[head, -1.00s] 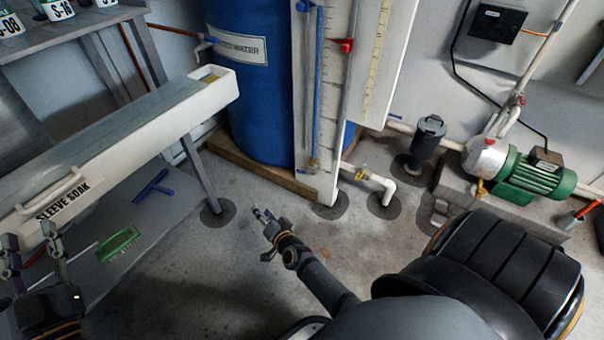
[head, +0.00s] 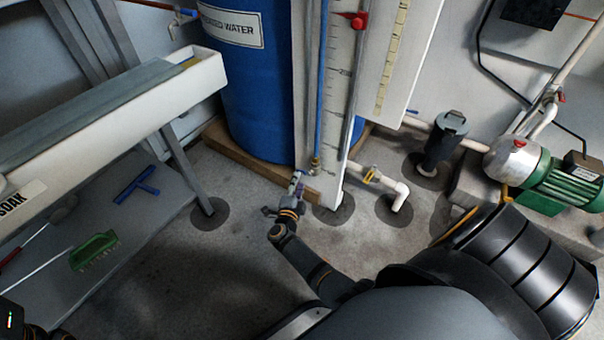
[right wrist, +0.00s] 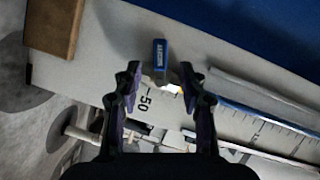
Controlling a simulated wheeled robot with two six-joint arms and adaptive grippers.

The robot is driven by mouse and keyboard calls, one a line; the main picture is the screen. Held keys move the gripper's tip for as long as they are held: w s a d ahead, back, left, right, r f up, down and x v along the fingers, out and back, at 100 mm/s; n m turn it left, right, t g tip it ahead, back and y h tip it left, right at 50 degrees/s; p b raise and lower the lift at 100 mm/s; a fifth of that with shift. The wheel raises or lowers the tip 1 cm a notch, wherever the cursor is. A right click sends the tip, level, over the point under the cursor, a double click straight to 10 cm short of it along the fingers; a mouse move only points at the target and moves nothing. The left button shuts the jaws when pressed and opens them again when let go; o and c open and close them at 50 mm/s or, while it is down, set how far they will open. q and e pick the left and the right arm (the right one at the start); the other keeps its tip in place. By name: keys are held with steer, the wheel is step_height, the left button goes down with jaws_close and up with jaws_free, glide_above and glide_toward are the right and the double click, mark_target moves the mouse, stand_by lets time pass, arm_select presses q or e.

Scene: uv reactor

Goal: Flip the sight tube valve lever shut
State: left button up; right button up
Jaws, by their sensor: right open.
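The sight tube is a thin blue column (head: 323,80) running down beside the white scale board (head: 341,90), in front of the blue tank. A brass fitting (head: 315,162) sits at its foot. My right gripper (head: 297,180) is low, close to that fitting and slightly left of it. In the right wrist view my right gripper (right wrist: 160,78) is open, with its two fingers apart. A small blue lever-like piece (right wrist: 160,52) with a pale label shows between and just beyond the fingertips. I cannot tell whether they touch it. My left gripper's fingers are out of view.
The blue tank (head: 255,100) stands on a wooden base (head: 240,152) behind. A white trough (head: 110,110) is at left. Floor between is clear.

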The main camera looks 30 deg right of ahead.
mark_target(302, 172)
steer(key=b+x, duration=0.2)
steer(key=x, duration=0.4)
steer(key=shift+f, duration=0.15)
steer(key=shift+w+d, duration=0.2)
steer(key=shift+w, duration=0.05)
steer(key=shift+b, duration=0.3)
jaws_close()
